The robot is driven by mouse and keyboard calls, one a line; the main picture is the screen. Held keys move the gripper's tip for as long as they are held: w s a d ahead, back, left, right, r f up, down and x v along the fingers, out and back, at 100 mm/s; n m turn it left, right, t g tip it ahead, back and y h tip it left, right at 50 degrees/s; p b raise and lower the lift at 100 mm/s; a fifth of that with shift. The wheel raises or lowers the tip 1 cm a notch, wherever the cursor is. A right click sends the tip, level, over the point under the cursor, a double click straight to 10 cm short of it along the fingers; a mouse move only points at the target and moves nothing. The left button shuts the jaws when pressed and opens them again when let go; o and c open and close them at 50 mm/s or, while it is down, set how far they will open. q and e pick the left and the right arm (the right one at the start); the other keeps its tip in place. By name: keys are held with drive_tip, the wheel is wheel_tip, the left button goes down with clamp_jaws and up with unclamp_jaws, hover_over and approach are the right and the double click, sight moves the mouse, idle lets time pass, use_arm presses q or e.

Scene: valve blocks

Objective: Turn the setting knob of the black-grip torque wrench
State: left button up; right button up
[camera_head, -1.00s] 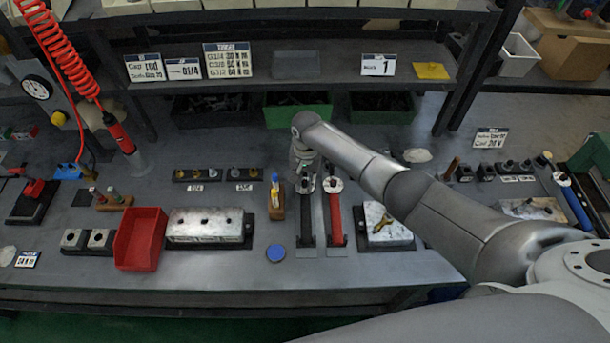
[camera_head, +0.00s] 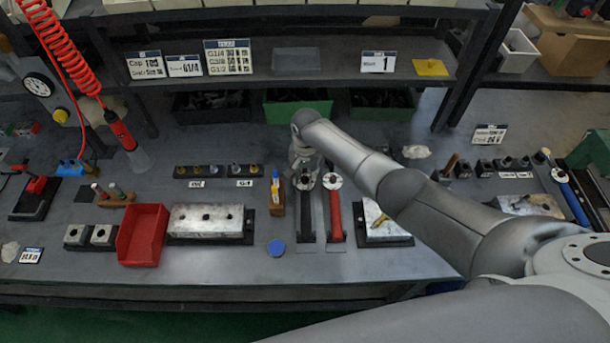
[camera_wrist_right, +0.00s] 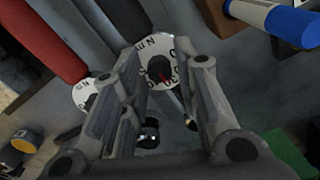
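The black-grip torque wrench (camera_head: 312,215) lies lengthwise on the bench. Its white dial (camera_wrist_right: 148,47) carries a small dark setting knob (camera_wrist_right: 158,70) with a red mark, seen in the right wrist view. My right gripper (camera_wrist_right: 158,58) is open, with one finger on each side of this dial and knob. A gap shows between each finger and the knob; I cannot tell the height. In the head view, my right gripper (camera_head: 302,166) is over the dial end of the black-grip wrench, partly hidden by my arm. My left gripper is not in view.
A red-grip torque wrench (camera_head: 335,215) lies close to the right, with its own dial (camera_head: 333,181). Metal valve blocks (camera_head: 205,219) and a red bin (camera_head: 142,236) are further left.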

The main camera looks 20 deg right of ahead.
sight(306, 179)
drive_tip(key=shift+o, duration=0.7)
drive_tip(key=shift+r, duration=0.1)
wheel_tip(306, 179, up, 12)
drive_tip(key=shift+s+d, duration=0.1)
idle(0.4)
